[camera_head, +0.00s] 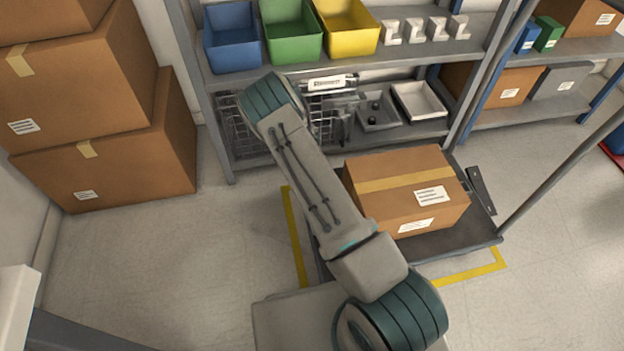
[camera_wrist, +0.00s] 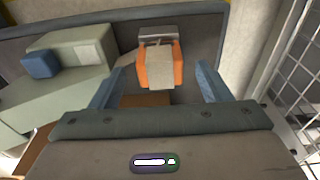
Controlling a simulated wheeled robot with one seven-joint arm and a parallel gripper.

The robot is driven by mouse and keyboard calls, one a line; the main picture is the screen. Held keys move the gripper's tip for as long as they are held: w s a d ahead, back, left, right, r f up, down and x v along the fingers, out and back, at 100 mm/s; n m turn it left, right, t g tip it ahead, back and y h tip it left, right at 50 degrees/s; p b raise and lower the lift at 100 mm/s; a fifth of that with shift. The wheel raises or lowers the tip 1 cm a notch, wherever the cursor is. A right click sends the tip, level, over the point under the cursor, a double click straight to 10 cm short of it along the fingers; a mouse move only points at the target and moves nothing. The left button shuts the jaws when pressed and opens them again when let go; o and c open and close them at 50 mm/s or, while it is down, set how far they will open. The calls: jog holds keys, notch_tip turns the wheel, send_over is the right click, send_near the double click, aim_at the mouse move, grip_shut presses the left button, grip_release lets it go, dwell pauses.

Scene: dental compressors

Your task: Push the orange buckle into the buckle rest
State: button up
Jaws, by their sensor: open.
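The orange buckle (camera_wrist: 152,68) shows in the wrist view, ahead of my gripper and between the lines of its two fingers. A beige strap-like piece lies over its middle. A grey metal bracket (camera_wrist: 157,32) sits at its far end; I cannot tell whether this is the buckle rest, or whether the two are fully joined. My gripper (camera_wrist: 160,72) is open, with a blue-grey finger on each side of the buckle and visible gaps to it. In the head view I cannot make out the buckle, and my arm hides part of the shelf.
A pale green block with a blue knob (camera_wrist: 40,65) stands left in the wrist view; wire mesh (camera_wrist: 298,70) is at right. In the head view, the shelf carries a blue bin (camera_head: 232,38), a green bin (camera_head: 291,32) and trays. A carton (camera_head: 405,188) rests on a cart.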

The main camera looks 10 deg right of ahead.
notch_tip(320, 180, up, 12)
jog(key=a+p, duration=0.1)
jog(key=p, duration=0.2)
jog(key=shift+a+f, duration=0.2)
jog(key=shift+f, duration=0.05)
jog(key=s+r+n+y+p, duration=0.1)
jog(key=s+r+n+p, duration=0.3)
jog(key=r, duration=0.9)
jog(key=s+r+n+y+p, duration=0.15)
jog(key=r+p, duration=0.45)
jog(key=r, duration=0.6)
jog(key=s+r+n+p, duration=0.2)
jog(key=s+r+p, duration=0.25)
jog(key=r, duration=0.85)
jog(key=s+r+n+t+p, duration=0.1)
jog(key=s+r+n+p, duration=0.4)
jog(key=r, duration=0.8)
jog(key=s+d+r+n+t+h+p, duration=0.1)
jog(key=s+r+n+p, duration=0.4)
jog(key=s+r+p, duration=0.6)
jog(key=s+r, duration=0.3)
jog(key=s, duration=0.1)
jog(key=shift+s+d+t, duration=0.25)
jog(key=shift+t, duration=0.15)
